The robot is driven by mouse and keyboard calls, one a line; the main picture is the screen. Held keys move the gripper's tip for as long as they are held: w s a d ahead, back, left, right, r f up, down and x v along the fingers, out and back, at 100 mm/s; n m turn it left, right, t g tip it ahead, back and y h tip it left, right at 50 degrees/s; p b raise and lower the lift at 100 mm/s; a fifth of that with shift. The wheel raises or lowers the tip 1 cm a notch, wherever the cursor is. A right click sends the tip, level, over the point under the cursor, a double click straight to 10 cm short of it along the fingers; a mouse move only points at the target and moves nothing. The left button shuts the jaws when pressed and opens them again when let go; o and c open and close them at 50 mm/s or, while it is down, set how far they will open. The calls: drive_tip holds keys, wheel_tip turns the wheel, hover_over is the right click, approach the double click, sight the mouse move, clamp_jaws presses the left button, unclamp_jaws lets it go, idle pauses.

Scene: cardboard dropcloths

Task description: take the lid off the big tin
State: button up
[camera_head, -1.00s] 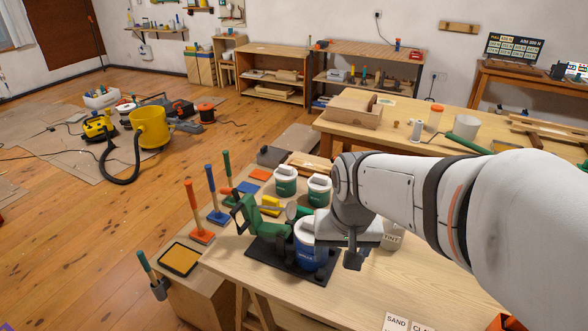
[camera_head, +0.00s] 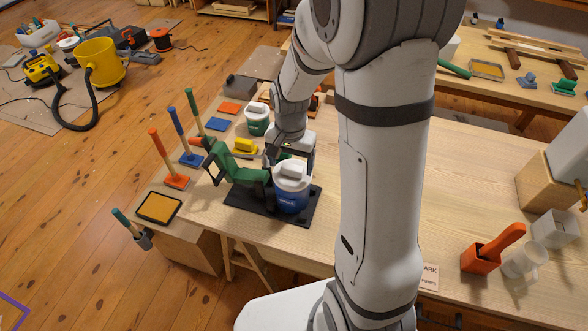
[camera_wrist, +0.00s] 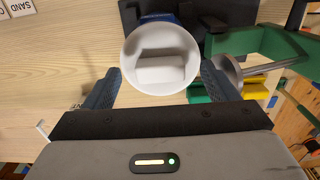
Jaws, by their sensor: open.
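The big tin (camera_head: 291,200) is blue with a white lid (camera_head: 292,174) and stands upright on a black base plate (camera_head: 245,208). A green clamp-like holder (camera_head: 235,165) stands beside it on the left. In the wrist view the lid (camera_wrist: 136,47) is round with a raised block-shaped grip across its middle. My gripper (camera_head: 291,160) is open and empty, just behind the lid in the head view. In the wrist view my gripper (camera_wrist: 160,72) has one finger on each side of the lid's near edge. Whether they touch it is unclear.
A smaller green tin (camera_head: 257,124) with a white lid stands behind. A yellow block (camera_head: 244,146) lies left of my gripper. Long-handled tools and a yellow-orange pad (camera_head: 159,207) line the left bench.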

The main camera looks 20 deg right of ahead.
sight(292, 172)
drive_tip(key=shift+f, duration=1.2)
drive_tip(key=shift+c, duration=0.6)
drive_tip(key=c, duration=0.9)
drive_tip(key=shift+r, duration=0.1)
drive_tip(key=shift+c, duration=0.2)
